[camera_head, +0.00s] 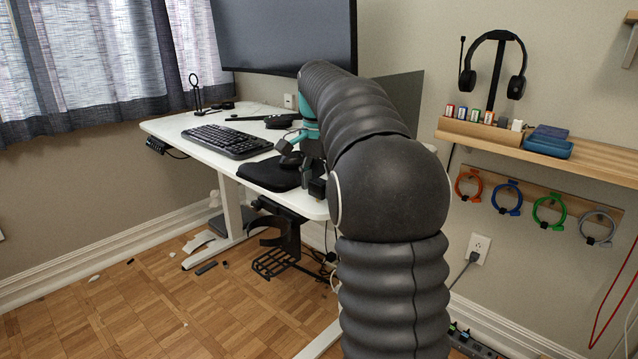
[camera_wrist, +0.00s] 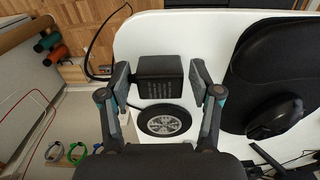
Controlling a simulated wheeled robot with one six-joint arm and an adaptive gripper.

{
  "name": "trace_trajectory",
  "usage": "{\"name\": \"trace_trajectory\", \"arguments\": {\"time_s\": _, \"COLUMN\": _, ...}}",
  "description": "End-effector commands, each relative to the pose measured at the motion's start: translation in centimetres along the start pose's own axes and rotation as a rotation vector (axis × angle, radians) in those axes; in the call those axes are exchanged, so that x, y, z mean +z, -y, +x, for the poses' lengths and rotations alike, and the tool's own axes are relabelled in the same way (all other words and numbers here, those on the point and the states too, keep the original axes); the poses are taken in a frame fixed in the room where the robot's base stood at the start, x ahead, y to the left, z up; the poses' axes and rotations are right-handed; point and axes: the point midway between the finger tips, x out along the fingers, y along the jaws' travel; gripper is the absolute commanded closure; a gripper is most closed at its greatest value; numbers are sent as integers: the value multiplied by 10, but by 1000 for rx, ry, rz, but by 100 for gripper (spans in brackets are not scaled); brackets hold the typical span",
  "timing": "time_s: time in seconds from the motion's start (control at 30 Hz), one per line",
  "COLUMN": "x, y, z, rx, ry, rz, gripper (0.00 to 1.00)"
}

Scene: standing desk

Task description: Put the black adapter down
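The black adapter (camera_wrist: 158,70) is a boxy block near the edge of the white desk in the wrist view. It lies between the two fingers of my gripper (camera_wrist: 160,82). The fingers are spread, with narrow gaps showing on both sides of the adapter, so it does not look clamped. It appears to rest on the desktop, though its underside is hidden. In the head view the adapter (camera_head: 317,188) shows as a small dark block at the desk's near edge. My gripper (camera_head: 300,160) is above it there, partly hidden by my arm.
A round black-and-silver wheel-like object (camera_wrist: 165,122) sits close to the adapter. A black mouse (camera_wrist: 275,115) rests on a dark pad (camera_wrist: 250,65) to the right. The keyboard (camera_head: 227,141) is farther back. The desk (camera_wrist: 205,22) is bare beyond the adapter.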

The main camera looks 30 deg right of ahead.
Motion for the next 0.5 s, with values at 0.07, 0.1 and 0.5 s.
{"name": "trace_trajectory", "arguments": {"time_s": 0.07, "x": 0, "y": 0, "z": 0, "rx": 0, "ry": 0, "rz": 0, "gripper": 30}}
{"name": "trace_trajectory", "arguments": {"time_s": 0.1, "x": 0, "y": 0, "z": 0, "rx": 0, "ry": 0, "rz": 0, "gripper": 30}}
{"name": "trace_trajectory", "arguments": {"time_s": 0.5, "x": -1, "y": 1, "z": -22, "rx": -2, "ry": -2, "rz": 0, "gripper": 30}}
